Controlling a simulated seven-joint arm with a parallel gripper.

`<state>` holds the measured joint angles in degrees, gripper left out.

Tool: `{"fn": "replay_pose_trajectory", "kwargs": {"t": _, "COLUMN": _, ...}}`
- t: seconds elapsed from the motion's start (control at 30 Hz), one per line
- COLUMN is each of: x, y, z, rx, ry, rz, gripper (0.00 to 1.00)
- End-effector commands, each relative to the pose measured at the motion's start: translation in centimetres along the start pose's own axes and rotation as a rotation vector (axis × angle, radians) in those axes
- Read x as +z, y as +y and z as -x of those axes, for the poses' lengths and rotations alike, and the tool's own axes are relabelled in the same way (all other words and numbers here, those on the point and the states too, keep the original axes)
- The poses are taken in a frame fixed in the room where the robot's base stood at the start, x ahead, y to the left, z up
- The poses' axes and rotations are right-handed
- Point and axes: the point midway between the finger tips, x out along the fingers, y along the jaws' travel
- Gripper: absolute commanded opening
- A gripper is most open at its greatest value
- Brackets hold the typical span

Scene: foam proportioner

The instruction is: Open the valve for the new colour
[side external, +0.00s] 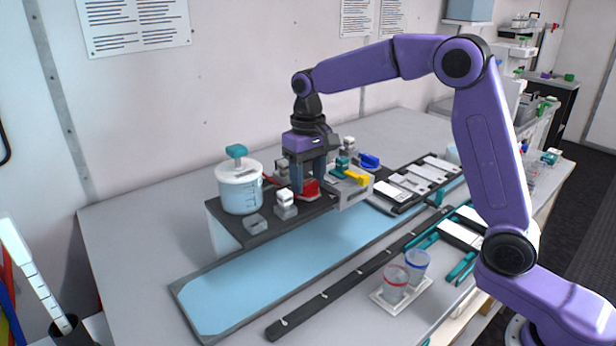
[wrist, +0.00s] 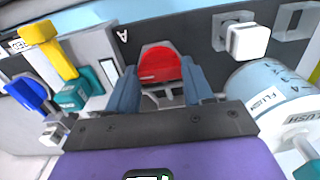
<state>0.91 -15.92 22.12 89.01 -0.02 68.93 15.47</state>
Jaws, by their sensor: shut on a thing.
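My gripper (side external: 308,188) points down over the dark-topped valve block. It is shut on the red valve handle (side external: 309,190), which shows between the two fingers in the wrist view (wrist: 159,65). The fingers partly cover the handle's sides. A yellow valve handle (side external: 351,177) stands to its right in the side view and at the upper left in the wrist view (wrist: 48,45). A blue handle (side external: 369,160) lies further back, also in the wrist view (wrist: 28,90). The frames do not show which colour is the new one.
A white flush pot (side external: 240,190) with a teal knob stands left of my gripper. A small white-capped block (side external: 285,203) is close by. A light blue channel (side external: 270,268) runs in front. Red- and blue-rimmed cups (side external: 395,283) stand on a small tray at the front.

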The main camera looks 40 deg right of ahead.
Motion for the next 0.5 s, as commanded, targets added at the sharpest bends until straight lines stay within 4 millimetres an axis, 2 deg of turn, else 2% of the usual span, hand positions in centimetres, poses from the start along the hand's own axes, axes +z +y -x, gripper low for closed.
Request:
{"fn": "replay_pose_trajectory", "kwargs": {"t": 0.4, "x": -0.05, "y": -0.02, "z": 0.19, "rx": -0.002, "ry": 0.004, "rz": -0.010, "gripper": 0.21}}
{"fn": "replay_pose_trajectory", "kwargs": {"t": 0.43, "x": -0.05, "y": -0.03, "z": 0.19, "rx": -0.002, "ry": 0.004, "rz": -0.010, "gripper": 0.57}}
{"fn": "replay_pose_trajectory", "kwargs": {"t": 0.5, "x": -0.06, "y": -0.02, "z": 0.17, "rx": -0.002, "ry": 0.004, "rz": -0.010, "gripper": 0.77}}
